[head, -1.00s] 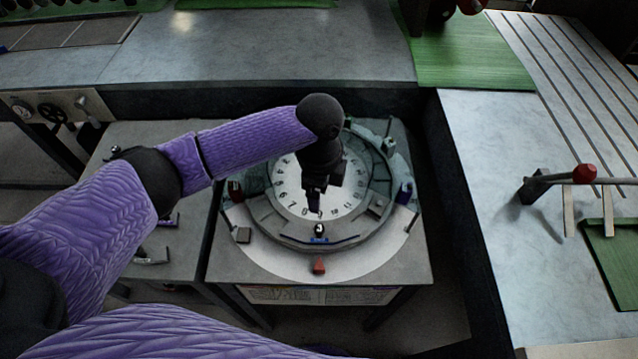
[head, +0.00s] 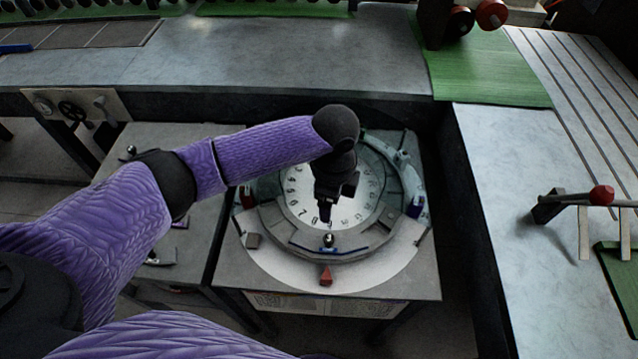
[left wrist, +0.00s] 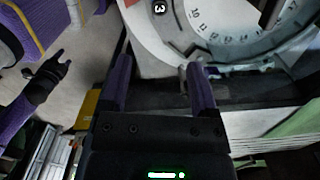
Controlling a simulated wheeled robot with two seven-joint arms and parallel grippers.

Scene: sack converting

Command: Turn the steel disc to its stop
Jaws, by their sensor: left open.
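The steel disc (head: 285,228) is a grey ring lying flat on a table, around a white numbered dial (head: 300,195). A small silver knob (head: 328,239) stands at its near side, beside a blue strip. My left gripper (head: 326,212) hangs over the near part of the dial, pointing down, a little behind the knob. In the left wrist view my left gripper (left wrist: 160,88) is open, with two purple fingers apart and nothing clearly held between them. A dark gripper on a purple arm, seemingly my right gripper (left wrist: 64,62), shows at the left there; its opening is unclear.
A red pointer (head: 326,276) sits on the pale plate in front of the disc. Several small blocks stand around the ring. A side table (head: 195,225) adjoins at the left. A bench with a red-knobbed lever (head: 601,195) is at the right.

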